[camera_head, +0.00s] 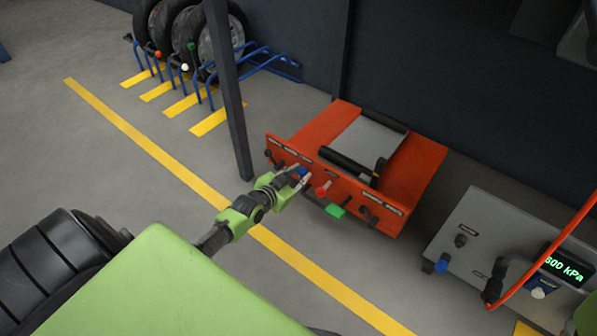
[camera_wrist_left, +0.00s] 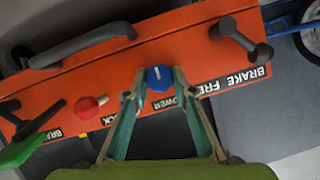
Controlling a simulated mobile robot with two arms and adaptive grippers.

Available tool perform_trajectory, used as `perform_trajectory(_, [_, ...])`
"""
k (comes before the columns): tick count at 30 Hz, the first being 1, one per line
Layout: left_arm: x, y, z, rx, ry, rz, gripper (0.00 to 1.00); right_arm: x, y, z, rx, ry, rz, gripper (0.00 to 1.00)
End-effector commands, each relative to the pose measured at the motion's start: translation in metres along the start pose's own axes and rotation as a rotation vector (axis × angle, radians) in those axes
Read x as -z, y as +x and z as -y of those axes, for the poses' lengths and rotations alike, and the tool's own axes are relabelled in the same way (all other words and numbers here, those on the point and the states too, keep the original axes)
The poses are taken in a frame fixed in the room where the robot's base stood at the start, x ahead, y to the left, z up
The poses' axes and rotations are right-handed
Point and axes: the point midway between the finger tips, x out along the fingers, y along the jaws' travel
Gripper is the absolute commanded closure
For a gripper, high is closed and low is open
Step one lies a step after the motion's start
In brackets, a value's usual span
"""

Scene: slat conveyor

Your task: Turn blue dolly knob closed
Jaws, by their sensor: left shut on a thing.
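The orange dolly (camera_head: 413,172) stands on the floor at the picture's middle right, its labelled front panel facing my left arm. The blue knob (camera_wrist_left: 159,78) sits on that panel, with a white line on its face; the head view shows only a bit of it (camera_head: 303,172). My left gripper (camera_head: 299,177) is at the panel, shut on the blue knob. In the left wrist view its fingertips (camera_wrist_left: 161,80) lie on either side of the knob. My right gripper is not in view.
A red knob (camera_head: 322,190) and a green handle (camera_head: 335,211) stick out beside the blue knob. A dark lever (camera_wrist_left: 241,41) is on its other side. A grey console (camera_head: 480,222) with a pressure display stands at right. A dark post (camera_head: 229,90) rises behind the arm.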

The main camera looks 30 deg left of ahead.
Motion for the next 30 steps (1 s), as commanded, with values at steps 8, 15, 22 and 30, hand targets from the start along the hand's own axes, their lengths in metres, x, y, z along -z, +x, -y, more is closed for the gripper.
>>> perform_trajectory(8, [0.0,0.0,0.0,0.0,0.002,0.0,0.59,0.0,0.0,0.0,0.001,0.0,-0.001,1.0])
perform_trajectory(15, [0.0,0.0,0.0,0.0,0.0,0.0,0.59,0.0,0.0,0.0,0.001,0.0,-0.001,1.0])
perform_trajectory(22, [-0.002,-0.013,0.0,-0.001,0.0,0.001,0.59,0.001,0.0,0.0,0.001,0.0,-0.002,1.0])
perform_trajectory(30, [-0.002,-0.063,-0.001,-0.001,0.002,0.002,0.59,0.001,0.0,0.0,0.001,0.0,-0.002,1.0])
